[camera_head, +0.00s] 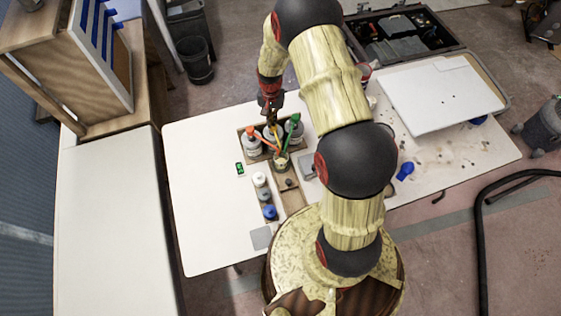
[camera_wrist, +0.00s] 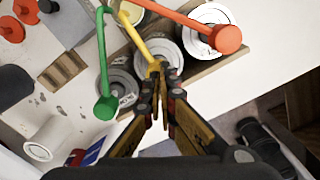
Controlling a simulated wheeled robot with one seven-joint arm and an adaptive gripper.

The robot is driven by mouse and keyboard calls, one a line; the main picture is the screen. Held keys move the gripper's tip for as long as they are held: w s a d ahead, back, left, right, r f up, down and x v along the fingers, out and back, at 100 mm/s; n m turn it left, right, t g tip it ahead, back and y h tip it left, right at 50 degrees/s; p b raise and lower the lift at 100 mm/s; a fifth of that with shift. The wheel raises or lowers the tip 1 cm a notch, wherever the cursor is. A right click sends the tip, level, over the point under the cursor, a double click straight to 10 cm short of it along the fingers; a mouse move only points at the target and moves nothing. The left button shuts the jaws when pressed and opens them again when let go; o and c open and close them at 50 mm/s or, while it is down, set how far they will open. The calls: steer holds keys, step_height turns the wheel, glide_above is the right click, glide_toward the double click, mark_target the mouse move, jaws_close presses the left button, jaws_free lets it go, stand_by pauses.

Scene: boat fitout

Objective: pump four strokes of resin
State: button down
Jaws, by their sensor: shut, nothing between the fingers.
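Three grey-white pump bottles stand in a wooden rack on the white table in the head view: the left bottle (camera_head: 252,146) has an orange pump (camera_head: 252,131), the middle bottle (camera_wrist: 165,45) a yellow pump (camera_wrist: 138,43), the right bottle (camera_head: 294,130) a green pump (camera_head: 294,117). Their spouts converge over a small cup (camera_head: 281,161) in front. My gripper (camera_head: 269,108) is above the middle bottle. In the wrist view, its shut, empty fingertips (camera_wrist: 163,76) are at the yellow pump's head; I cannot tell whether they touch.
A small green-display device (camera_head: 240,169) lies left of the cup. A white panel (camera_head: 440,95) is at right. The table's left part is clear.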

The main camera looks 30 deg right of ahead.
steer(key=shift+s+r+p, duration=0.1)
steer(key=shift+r+p, duration=0.8)
steer(key=shift+r, duration=1)
steer(key=shift+f, duration=0.15)
